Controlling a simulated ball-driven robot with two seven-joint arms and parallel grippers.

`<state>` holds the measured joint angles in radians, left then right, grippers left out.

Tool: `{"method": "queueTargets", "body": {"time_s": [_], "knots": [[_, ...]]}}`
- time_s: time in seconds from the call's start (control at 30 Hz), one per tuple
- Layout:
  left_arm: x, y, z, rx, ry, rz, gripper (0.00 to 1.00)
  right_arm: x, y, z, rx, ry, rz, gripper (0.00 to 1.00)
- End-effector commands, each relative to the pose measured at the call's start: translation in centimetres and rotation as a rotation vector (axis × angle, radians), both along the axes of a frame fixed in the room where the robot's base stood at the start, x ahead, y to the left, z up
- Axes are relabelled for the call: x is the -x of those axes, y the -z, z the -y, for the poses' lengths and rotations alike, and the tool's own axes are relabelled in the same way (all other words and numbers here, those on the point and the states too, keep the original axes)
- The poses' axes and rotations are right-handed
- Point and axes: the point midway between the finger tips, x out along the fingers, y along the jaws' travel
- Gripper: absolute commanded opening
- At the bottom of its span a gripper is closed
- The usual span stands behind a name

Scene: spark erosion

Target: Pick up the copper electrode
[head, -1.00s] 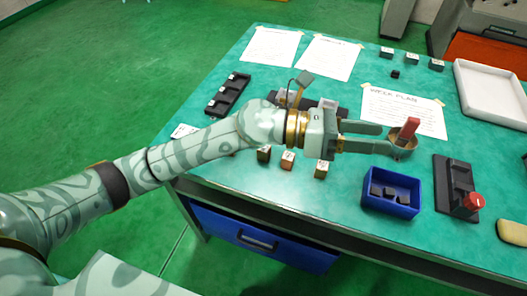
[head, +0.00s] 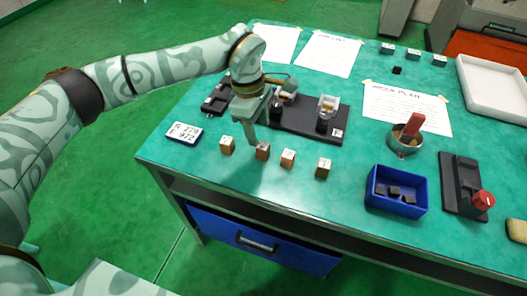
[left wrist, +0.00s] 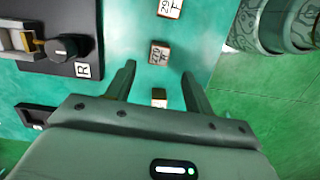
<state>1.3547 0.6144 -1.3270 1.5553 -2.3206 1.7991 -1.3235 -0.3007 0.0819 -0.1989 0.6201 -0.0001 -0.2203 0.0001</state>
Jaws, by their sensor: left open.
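Several small brown blocks with white labelled tops stand in a row along the near side of the table. One is a reddish-brown block (head: 262,152); to its right is a more orange-brown block (head: 288,158). I cannot tell for certain which is the copper electrode. My left gripper (head: 254,138) points down close to the reddish-brown block, open and empty. In the left wrist view the open fingers (left wrist: 158,72) flank the row: a labelled block (left wrist: 160,52) shows just beyond the tips, and another block (left wrist: 159,97) is partly hidden by the gripper body. My right gripper is out of view.
A tan block (head: 227,146) and another block (head: 323,168) end the row. A black holder (head: 300,122) with upright fittings stands behind. A blue bin (head: 397,207), a cup (head: 405,142) and a black stand (head: 459,180) are right.

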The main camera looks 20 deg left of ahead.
Motion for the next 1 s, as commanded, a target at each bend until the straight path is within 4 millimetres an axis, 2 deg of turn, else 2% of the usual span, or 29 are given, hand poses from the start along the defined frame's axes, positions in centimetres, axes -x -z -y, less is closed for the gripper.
{"method": "queueTargets", "body": {"time_s": [0.03, 0.27, 0.5, 0.77, 0.97, 1.0], "knots": [[0.0, 0.9, 0.1, 0.002, -0.001, -0.002, 0.53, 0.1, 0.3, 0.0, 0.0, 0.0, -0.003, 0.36], [0.0, 2.3, 0.3, 0.002, -0.001, 0.0, 0.53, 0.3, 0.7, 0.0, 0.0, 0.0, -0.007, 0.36], [-0.1, 6.3, 0.9, 0.004, 0.0, -0.003, 0.53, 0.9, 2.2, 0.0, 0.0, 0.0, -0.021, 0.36], [-0.1, 6.5, 1.0, 0.003, 0.0, 0.002, 0.53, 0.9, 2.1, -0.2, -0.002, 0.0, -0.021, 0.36], [-0.1, 6.5, 1.0, 0.003, 0.0, 0.002, 0.0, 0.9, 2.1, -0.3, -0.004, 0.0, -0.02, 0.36], [-0.1, 6.5, 1.0, 0.003, 0.0, 0.002, 0.0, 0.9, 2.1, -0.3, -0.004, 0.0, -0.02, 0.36]]}}
